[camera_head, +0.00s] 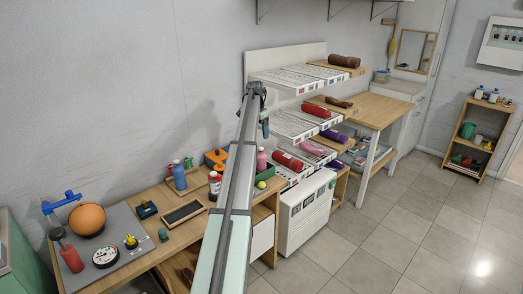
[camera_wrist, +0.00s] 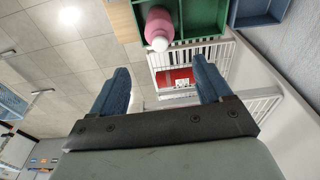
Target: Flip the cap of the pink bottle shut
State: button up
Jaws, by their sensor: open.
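The pink bottle (camera_wrist: 158,22) is at the top of the wrist view, beside or in a green compartmented tray (camera_wrist: 205,32). Its pale round end (camera_wrist: 160,44) faces the camera; I cannot tell how the cap stands. In the head view the pink bottle (camera_head: 261,160) shows just right of my arm, at the end of the wooden bench. My gripper (camera_wrist: 163,72) is open, with two blue fingers apart and nothing between them. In the head view my gripper (camera_head: 265,124) hangs above the bottle, clear of it.
White shelves (camera_head: 290,127) with red and purple rolls rise behind my gripper. Open floor (camera_head: 400,220) lies to the right.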

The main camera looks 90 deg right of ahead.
jog(key=shift+g+h, duration=0.6)
jog(key=v, duration=0.7)
jog(key=shift+s+d, duration=0.1)
jog(key=shift+s, duration=0.05)
jog(key=c, duration=0.7)
jog(key=shift+r, duration=0.2)
jog(key=shift+c, duration=1)
grip_shut()
send_near(261, 148)
jog(key=x, duration=0.3)
jog(key=s+x, duration=0.1)
jog(key=x, duration=0.1)
jog(key=shift+d+f, duration=0.1)
jog(key=shift+d, duration=0.35)
jog(key=shift+f, duration=0.6)
